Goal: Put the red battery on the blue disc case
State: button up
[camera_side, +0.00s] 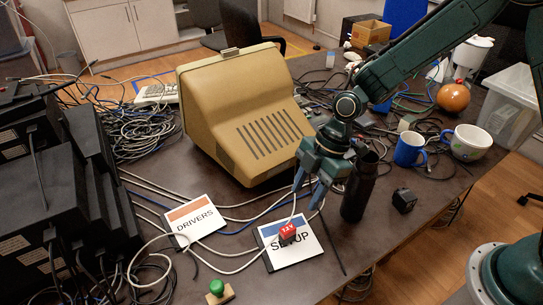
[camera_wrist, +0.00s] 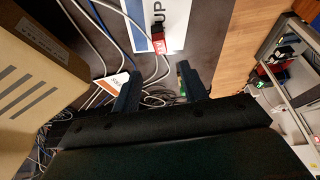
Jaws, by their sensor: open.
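The blue disc case (camera_side: 283,259) is a flat white square with a blue band and the word SETUP, lying on the table. The wrist view also shows the battery (camera_wrist: 158,46) and part of the case (camera_wrist: 147,14). My gripper (camera_side: 309,194) is open and empty above the case, apart from the battery. Its two fingers (camera_wrist: 160,84) show in the wrist view with the battery beyond them.
The DRIVERS case (camera_side: 195,226) with an orange band lies left. A beige monitor (camera_side: 245,115) stands behind. A black cylinder (camera_side: 359,188) stands close right of my gripper. A green-knobbed stamp (camera_side: 218,291) is at the front. Cables (camera_side: 130,130) cross the table; mugs (camera_side: 409,150) stand right.

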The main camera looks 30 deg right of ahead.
jog(key=shift+r, duration=0.1)
jog(key=s+d+r+m+t+h, duration=0.15)
jog(key=d+r+m, duration=0.3)
jog(key=r, duration=0.45)
jog(key=s+d+r+m+t+h, duration=0.1)
jog(key=s+d+r+m+t, duration=0.1)
jog(key=s+d+r+m, duration=0.4)
jog(key=s+d+r+m+t+h, duration=0.2)
jog(key=s+d+r+m, duration=0.5)
jog(key=s, duration=0.5)
jog(key=shift+s+d, duration=0.35)
jog(key=shift+d, duration=0.1)
